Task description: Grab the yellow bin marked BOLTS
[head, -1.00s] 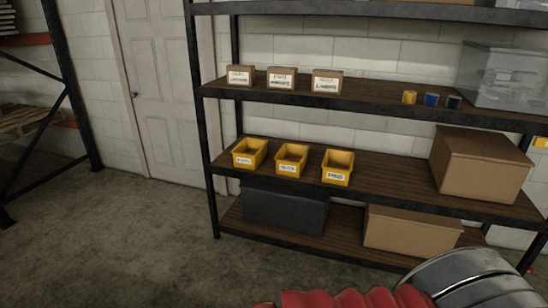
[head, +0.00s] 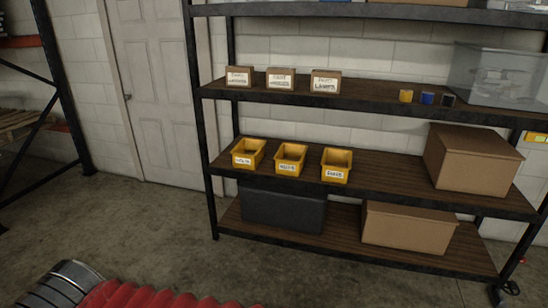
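Three yellow bins stand in a row on the middle shelf board of a black metal rack: a left bin (head: 248,154), a middle bin (head: 290,159) and a right bin (head: 336,165). They are open-topped, upright and apart from each other. Each has a white label on its front with dark lettering too small to read surely, so I cannot tell which is marked BOLTS. Their insides look dark, and I cannot make out any contents. My gripper is not in view. Only a red ribbed sleeve and a silver ringed part of my arm show at the bottom left, well in front of the rack.
Small labelled boxes (head: 281,79) and small coloured rolls (head: 406,96) sit on the shelf above, beside a clear tub (head: 500,75). A cardboard box (head: 472,160) stands right of the bins. A dark crate (head: 284,208) and another box (head: 407,229) lie below. The floor (head: 150,230) in front is clear.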

